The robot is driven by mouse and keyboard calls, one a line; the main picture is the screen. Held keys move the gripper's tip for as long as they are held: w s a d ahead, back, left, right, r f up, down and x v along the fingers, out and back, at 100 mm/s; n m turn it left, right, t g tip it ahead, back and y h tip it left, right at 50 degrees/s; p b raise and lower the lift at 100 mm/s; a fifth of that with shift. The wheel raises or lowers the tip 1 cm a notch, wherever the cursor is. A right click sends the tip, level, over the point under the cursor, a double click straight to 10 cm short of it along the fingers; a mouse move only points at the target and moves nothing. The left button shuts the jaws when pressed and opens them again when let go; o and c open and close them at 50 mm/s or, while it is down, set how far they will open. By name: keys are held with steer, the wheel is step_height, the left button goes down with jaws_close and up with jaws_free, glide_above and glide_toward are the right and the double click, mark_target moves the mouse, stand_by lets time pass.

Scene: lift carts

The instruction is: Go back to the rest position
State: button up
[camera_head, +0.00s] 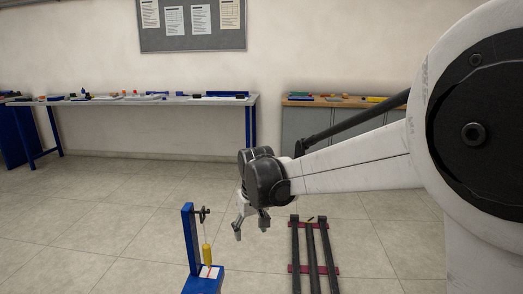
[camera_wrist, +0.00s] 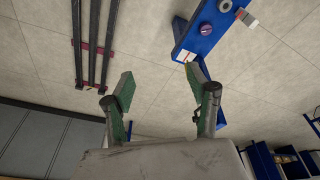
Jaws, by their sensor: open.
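My gripper (camera_head: 251,228) hangs from the end of my white arm in the head view, fingers pointing down. It is open, and nothing shows between its fingers. In the wrist view my gripper (camera_wrist: 160,76) shows two green-padded fingers spread apart with floor behind them. A blue lift cart (camera_head: 189,240) stands on the floor to the left of my gripper and below it in the head view. A yellow cylinder (camera_head: 208,255) hangs upright from its dark arm. The blue cart also shows in the wrist view (camera_wrist: 190,38), partly behind the right finger.
Dark rails (camera_head: 311,256) with red crosspieces lie on the floor right of the cart. A long grey workbench (camera_head: 150,100) with small items stands along the back wall. A wood-topped cabinet (camera_head: 340,102) stands behind my arm. The floor (camera_head: 90,200) at left is clear.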

steer(key=s+d+r+m+t, duration=0.1)
steer(key=s+d+r, duration=0.3)
steer(key=s+d, duration=0.3)
steer(key=s+d+r+m+t, duration=0.1)
steer(key=s+d+r+m, duration=0.1)
steer(key=s+d+r, duration=0.35)
steer(key=s+d+f+m+t, duration=0.1)
steer(key=s+d+f, duration=0.1)
steer(key=s+d, duration=0.45)
steer(key=s+d+f+m+t, duration=0.15)
steer(key=s+d, duration=0.25)
steer(key=s, duration=0.6)
step_height(320, 180, up, 16)
steer(key=p, duration=1.7)
steer(key=shift+w+h, duration=0.15)
steer(key=shift+h, duration=0.25)
steer(key=shift+c, duration=0.3)
